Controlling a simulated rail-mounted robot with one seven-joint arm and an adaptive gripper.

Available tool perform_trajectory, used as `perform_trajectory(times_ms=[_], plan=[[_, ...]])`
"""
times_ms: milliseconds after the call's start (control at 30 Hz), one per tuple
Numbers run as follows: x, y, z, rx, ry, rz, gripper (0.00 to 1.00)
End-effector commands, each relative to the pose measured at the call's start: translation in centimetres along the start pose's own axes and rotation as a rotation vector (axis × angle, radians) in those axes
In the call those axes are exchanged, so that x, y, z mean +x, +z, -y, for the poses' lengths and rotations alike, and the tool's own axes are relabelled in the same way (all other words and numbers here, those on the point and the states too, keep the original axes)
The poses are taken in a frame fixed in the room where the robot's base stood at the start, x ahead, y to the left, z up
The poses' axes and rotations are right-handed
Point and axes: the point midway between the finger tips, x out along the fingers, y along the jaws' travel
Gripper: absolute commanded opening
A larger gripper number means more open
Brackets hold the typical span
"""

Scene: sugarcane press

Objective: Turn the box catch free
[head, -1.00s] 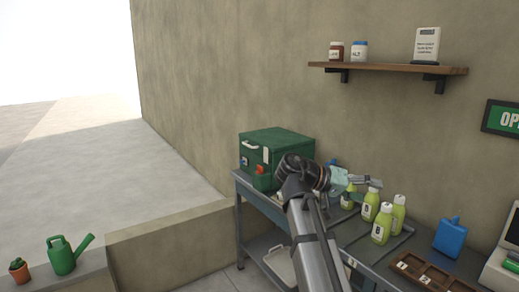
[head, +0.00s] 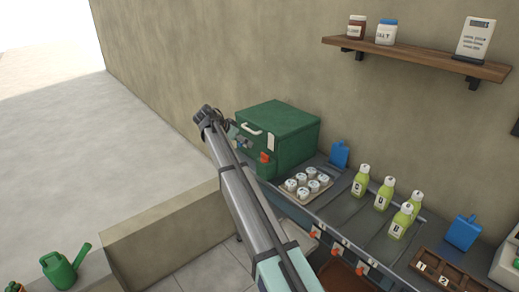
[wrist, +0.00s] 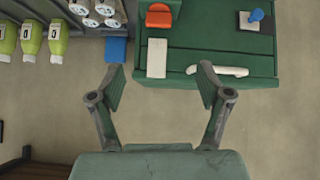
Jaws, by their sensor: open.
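The green box (head: 290,135) sits at the left end of the bench. Its front has an orange-red piece (head: 264,157), a white handle (head: 251,130) and a white label. In the wrist view the box front (wrist: 200,60) is at the top, with the orange piece (wrist: 158,17), the handle (wrist: 218,70) and a blue knob (wrist: 256,15) on a grey plate. Which piece is the catch, I cannot tell for sure. My gripper (wrist: 162,86) is open and empty, its fingers apart below the label and handle. In the head view my arm partly hides the box's left front.
A tray of white-topped cups (head: 307,184) stands right of the box. Green bottles (head: 384,194) and a blue jug (head: 462,232) are farther right. A blue item (head: 339,153) stands behind the tray. The wall is behind; a low ledge (head: 150,225) is at left.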

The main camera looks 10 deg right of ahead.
Motion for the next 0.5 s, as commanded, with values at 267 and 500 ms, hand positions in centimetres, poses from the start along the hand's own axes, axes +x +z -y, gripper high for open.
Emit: perform_trajectory(times_ms=[267,500], plan=[[0.5,-0.1,0.2,0.096,-0.013,0.0,0.77],[3.7,-0.2,0.1,0.094,-0.011,0.0,0.77]])
